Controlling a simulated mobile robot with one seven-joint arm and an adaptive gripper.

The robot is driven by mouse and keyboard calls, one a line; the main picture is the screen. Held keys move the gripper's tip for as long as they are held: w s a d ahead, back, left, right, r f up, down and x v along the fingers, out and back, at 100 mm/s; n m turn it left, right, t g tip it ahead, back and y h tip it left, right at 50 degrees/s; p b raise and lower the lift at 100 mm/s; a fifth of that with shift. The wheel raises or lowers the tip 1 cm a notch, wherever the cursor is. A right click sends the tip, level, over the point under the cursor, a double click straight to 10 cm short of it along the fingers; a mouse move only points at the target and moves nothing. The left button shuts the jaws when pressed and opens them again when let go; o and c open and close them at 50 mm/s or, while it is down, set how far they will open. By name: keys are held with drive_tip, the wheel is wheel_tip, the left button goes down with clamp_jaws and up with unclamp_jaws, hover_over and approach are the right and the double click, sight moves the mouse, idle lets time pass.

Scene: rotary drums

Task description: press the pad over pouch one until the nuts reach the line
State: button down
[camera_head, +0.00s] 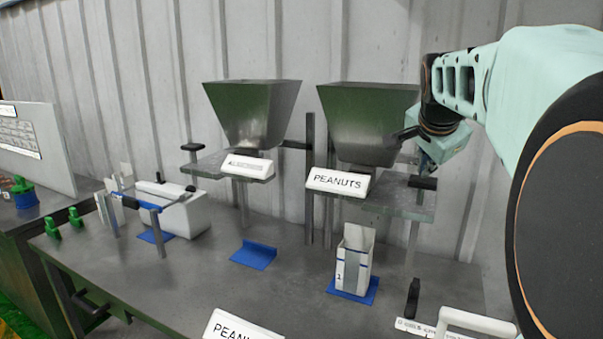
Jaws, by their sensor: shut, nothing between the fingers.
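Pouch one (355,262) is a white open-topped pouch marked "1". It stands upright on a blue holder (369,297), below the hopper (362,120) labelled PEANUTS (338,181). A black pad (423,183) is at the right end of the shelf under that hopper. My gripper (427,166) is shut and empty, pointing down just above this black pad. I cannot tell whether the fingertips touch it. Any nuts and the fill line in the pouch cannot be made out.
A second hopper (250,112) with a blurred label stands to the left, with an empty blue holder (254,255) below. A white box (183,213) and green knobs (75,218) are further left. A black handle (413,298) and white handle (475,321) are at front right.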

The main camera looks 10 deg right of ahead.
sight(424, 181)
drive_tip(key=shift+f+b, duration=1.4)
drive_tip(key=shift+f, duration=0.3)
idle(0.9)
drive_tip(key=shift+r, duration=0.15)
drive_tip(key=shift+r+p, duration=1.55)
drive_tip(key=shift+r, duration=0.45)
drive_tip(key=shift+r, duration=0.1)
wheel_tip(424, 181, up, 5)
drive_tip(key=p, duration=0.4)
